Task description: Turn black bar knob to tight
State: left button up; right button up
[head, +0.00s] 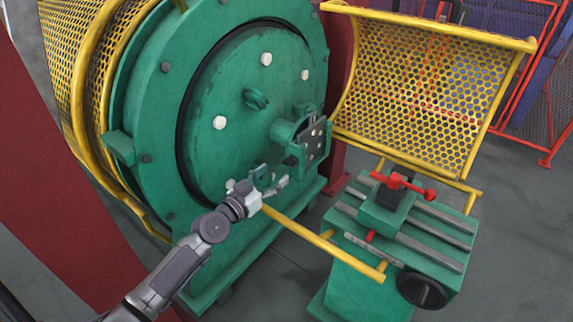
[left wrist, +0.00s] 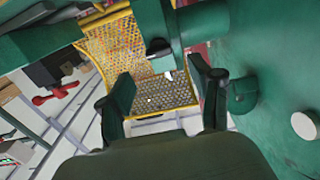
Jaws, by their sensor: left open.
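My left gripper (head: 272,182) is open and empty in front of the green drum face, below the bracket with a dark plate (head: 314,142). In the left wrist view its two dark green fingers (left wrist: 165,88) stand apart with nothing between them. Beyond them, near the middle, a small black bar-like piece (left wrist: 158,47) with a pale end sticks out beside a green post; it may be the black bar knob. It looks apart from the fingers. In the head view I cannot pick out the knob surely. My right gripper is in neither view.
The green drum (head: 235,125) carries several white round studs. A yellow rail (head: 310,235) runs just right of my gripper. A green slide table (head: 400,225) with red handle (head: 402,185) and black handwheel (head: 421,290) stands right. A yellow mesh guard (head: 425,85) is behind it.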

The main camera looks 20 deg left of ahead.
aim_at(287, 164)
pick_arm(q)
jog(key=x, duration=0.6)
jog(key=shift+w+d+b, duration=0.1)
jog(key=shift+w+b, duration=0.2)
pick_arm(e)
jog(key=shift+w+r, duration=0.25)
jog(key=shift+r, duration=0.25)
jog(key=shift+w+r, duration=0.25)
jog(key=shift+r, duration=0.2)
pick_arm(q)
jog(key=c, duration=1.1)
jog(key=shift+c, duration=0.2)
